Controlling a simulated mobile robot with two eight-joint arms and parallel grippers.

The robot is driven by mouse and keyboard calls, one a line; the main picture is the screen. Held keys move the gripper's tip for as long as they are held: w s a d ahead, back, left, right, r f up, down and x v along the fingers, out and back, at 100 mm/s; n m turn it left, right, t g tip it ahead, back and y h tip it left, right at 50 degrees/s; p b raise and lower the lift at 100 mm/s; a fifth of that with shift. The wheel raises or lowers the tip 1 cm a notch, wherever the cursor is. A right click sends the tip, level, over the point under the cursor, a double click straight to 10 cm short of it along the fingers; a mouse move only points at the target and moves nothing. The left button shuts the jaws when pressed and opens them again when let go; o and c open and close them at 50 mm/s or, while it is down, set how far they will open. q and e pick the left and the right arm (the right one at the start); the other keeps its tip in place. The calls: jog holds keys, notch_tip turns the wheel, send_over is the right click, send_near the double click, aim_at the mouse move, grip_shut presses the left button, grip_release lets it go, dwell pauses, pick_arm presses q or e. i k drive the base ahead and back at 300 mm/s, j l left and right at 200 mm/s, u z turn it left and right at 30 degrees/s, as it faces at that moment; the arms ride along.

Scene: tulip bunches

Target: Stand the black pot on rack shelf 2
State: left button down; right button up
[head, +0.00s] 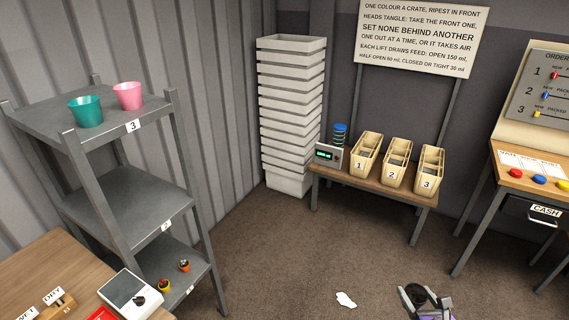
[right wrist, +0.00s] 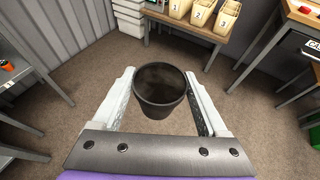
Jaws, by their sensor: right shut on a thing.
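The black pot (right wrist: 160,98) is between the two pale fingers of my right gripper (right wrist: 160,105) in the right wrist view, its open mouth showing. The gripper is shut on it. In the head view the pot (head: 414,296) and my right gripper (head: 430,303) show at the bottom edge, right of centre, over the floor and far from the rack. Rack shelf 2 (head: 125,205) is the middle grey shelf at the left, with a "2" label; its visible surface is bare. My left gripper is not in view.
Shelf 3 (head: 60,115) above holds a teal pot (head: 86,111) and a pink pot (head: 127,96). Shelf 1 (head: 195,268) holds small coloured pots. A crate stack (head: 290,110) and a bench (head: 385,186) with numbered crates stand behind. The floor between is mostly clear.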

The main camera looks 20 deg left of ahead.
aim_at(145, 211)
jog(key=i+u, duration=0.25)
jog(key=u, duration=0.15)
jog(key=i+u, duration=0.25)
jog(key=u, duration=0.15)
jog(key=i+l+u, duration=0.15)
jog(key=u, duration=0.25)
jog(key=i+u, duration=0.1)
jog(key=u, duration=1.45)
